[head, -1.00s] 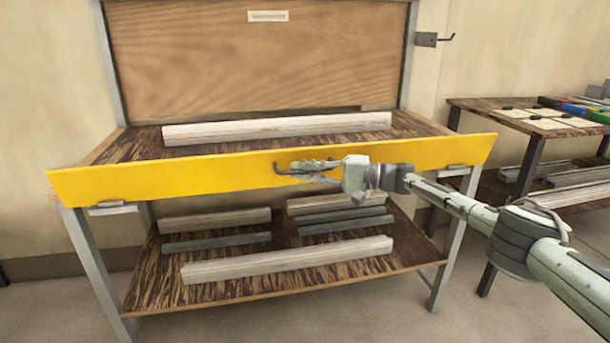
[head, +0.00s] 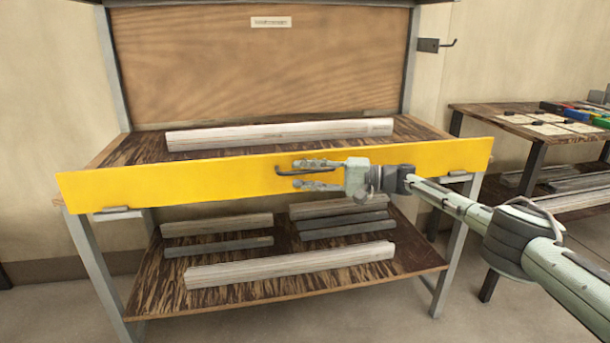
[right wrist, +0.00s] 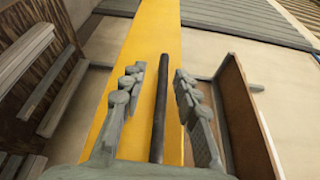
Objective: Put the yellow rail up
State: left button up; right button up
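The yellow rail (head: 180,183) is a long flat bar standing on edge across the front of the bench, just over the left bracket (head: 117,214) and the right bracket (head: 457,177). I cannot tell whether it touches them. A dark bar handle (head: 290,172) is at its middle. My right gripper (head: 298,173) is at this handle, with one finger above and one below. In the right wrist view the dark handle (right wrist: 159,110) runs between the spread fingers, with gaps on both sides, over the yellow rail (right wrist: 150,40). My left gripper is out of view.
A pale beam (head: 280,134) lies on the bench top (head: 135,150) behind the rail. Several beams and grey bars lie on the lower shelf (head: 150,290). A hook (head: 440,44) sticks out at the right post. A second table (head: 480,113) stands at the right.

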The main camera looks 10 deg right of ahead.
jog(key=v, duration=1.2)
jog(key=shift+f, duration=0.1)
jog(key=a+f+t+h, duration=0.2)
jog(key=a+f+t, duration=0.3)
jog(key=a+f, duration=0.7)
jog(key=s+a+f+t+h, duration=0.1)
jog(key=s+f+t+h, duration=0.2)
jog(key=f, duration=0.4)
jog(key=s+a+f+h, duration=0.1)
jog(key=s+f+h, duration=0.1)
jog(key=f+h, duration=0.35)
jog(key=s+d+f+n+g+h, duration=0.2)
jog(key=s+d+f+g+h, duration=0.15)
jog(key=s+f, duration=0.5)
jog(key=s+d+f+n+g+h, duration=0.1)
jog(key=s+d+f+g+h, duration=0.1)
jog(key=s+d+f, duration=0.6)
jog(key=s+d+f+n+g+h, duration=0.1)
jog(key=s+d+g, duration=0.1)
jog(key=s, duration=0.9)
jog(key=s+d+f+n+g, duration=0.1)
jog(key=s+d+n+g, duration=0.1)
jog(key=s, duration=0.9)
jog(key=shift+d+f+n+g+h, duration=0.3)
jog(key=shift+f+g+h, duration=0.1)
jog(key=shift+g, duration=0.35)
